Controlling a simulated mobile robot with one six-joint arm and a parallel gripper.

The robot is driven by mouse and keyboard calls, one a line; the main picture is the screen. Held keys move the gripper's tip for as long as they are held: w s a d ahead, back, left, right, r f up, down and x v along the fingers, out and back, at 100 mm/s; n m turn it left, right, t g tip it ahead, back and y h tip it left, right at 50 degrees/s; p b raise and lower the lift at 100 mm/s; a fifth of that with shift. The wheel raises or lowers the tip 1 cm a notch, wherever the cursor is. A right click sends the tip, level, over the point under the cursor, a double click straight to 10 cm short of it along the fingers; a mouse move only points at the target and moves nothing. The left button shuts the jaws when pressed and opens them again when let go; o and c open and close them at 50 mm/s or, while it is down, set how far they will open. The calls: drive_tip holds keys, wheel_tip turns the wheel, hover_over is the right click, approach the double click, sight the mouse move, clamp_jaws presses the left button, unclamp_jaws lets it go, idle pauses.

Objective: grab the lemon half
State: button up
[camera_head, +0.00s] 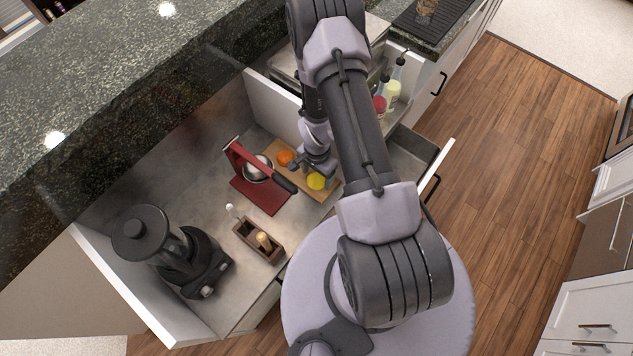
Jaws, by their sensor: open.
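The lemon half (316,181) is bright yellow, with its cut face up. It lies on a wooden board (325,196) on the grey counter. An orange half (284,157) lies on the same board, up and to the left. My gripper (306,172) is open and low over the board, between the two halves and closest to the lemon half. The gripper looks empty. My arm covers the right part of the board, and I cannot tell whether a fingertip touches the lemon half.
A red press (262,190) with a metal bowl stands just left of the board. A small wooden caddy (258,241) and a black blender (175,255) stand further left. A white divider (272,108) rises behind the board. Bottles (393,88) stand to the right.

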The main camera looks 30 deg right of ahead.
drive_tip(key=shift+f, duration=0.75)
drive_tip(key=shift+r, duration=0.2)
drive_tip(key=shift+c, duration=0.2)
drive_tip(key=c, duration=1.4)
